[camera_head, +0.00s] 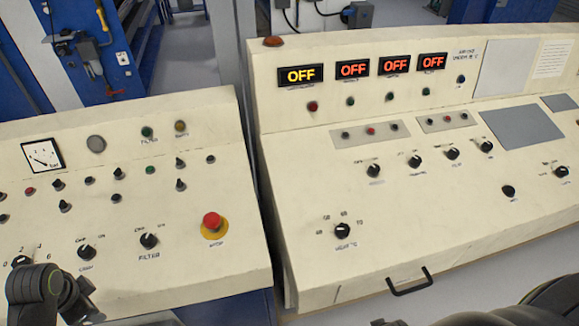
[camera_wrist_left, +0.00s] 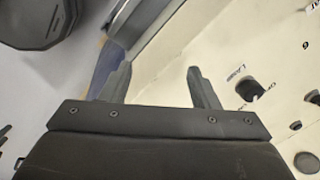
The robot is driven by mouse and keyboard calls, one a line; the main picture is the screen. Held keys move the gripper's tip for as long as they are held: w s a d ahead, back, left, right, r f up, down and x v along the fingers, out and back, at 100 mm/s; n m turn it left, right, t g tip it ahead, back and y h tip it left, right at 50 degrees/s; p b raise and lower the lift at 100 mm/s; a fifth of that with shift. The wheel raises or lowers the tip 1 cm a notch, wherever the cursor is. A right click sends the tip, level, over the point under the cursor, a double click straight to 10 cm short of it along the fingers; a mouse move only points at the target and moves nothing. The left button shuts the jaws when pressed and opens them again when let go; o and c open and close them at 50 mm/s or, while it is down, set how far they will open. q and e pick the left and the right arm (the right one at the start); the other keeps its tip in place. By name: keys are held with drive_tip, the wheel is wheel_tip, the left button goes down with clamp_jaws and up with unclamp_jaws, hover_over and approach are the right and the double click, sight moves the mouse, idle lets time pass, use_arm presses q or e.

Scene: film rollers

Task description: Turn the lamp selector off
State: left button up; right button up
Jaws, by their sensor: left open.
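The lamp selector appears to be the small black rotary knob (camera_head: 86,253) low on the left cream console, between a numbered knob and the filter knob (camera_head: 149,241). Its label is blurred, and position marks sit above it. I cannot tell for sure which way its pointer faces. In the left wrist view my left gripper (camera_wrist_left: 158,82) is open and empty, its two fingers apart near the console edge. A black knob (camera_wrist_left: 249,90) lies right of the fingers there, untouched; I cannot tell which knob it is. The head view shows my left arm at lower left, not the fingertips. My right gripper is not in view.
A red stop button (camera_head: 212,222) on a yellow ring stands right of the filter knob. A gauge (camera_head: 42,155) and several small knobs are farther back. The right console (camera_head: 420,215) carries lit OFF displays (camera_head: 301,75) and a front handle (camera_head: 410,284). A gap separates the consoles.

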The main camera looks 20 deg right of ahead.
use_arm(q)
drive_tip(key=w+a+r+m, duration=0.2)
drive_tip(key=w+r+m, duration=0.2)
drive_tip(key=w+r, duration=0.3)
drive_tip(key=m+g, duration=0.1)
drive_tip(key=m, duration=0.3)
approach(83, 250)
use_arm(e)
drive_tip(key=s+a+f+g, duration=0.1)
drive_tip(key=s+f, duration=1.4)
use_arm(q)
drive_tip(key=shift+h, duration=0.4)
drive_tip(key=f+b, duration=0.2)
drive_tip(key=b, duration=0.3)
drive_tip(key=f+b, duration=0.2)
drive_tip(key=b, duration=0.3)
drive_tip(key=f+b, duration=0.2)
drive_tip(key=b, duration=0.4)
drive_tip(key=shift+w+a, duration=0.25)
drive_tip(key=shift+w, duration=0.15)
drive_tip(key=shift+w+f, duration=0.1)
drive_tip(key=shift+f, duration=1.15)
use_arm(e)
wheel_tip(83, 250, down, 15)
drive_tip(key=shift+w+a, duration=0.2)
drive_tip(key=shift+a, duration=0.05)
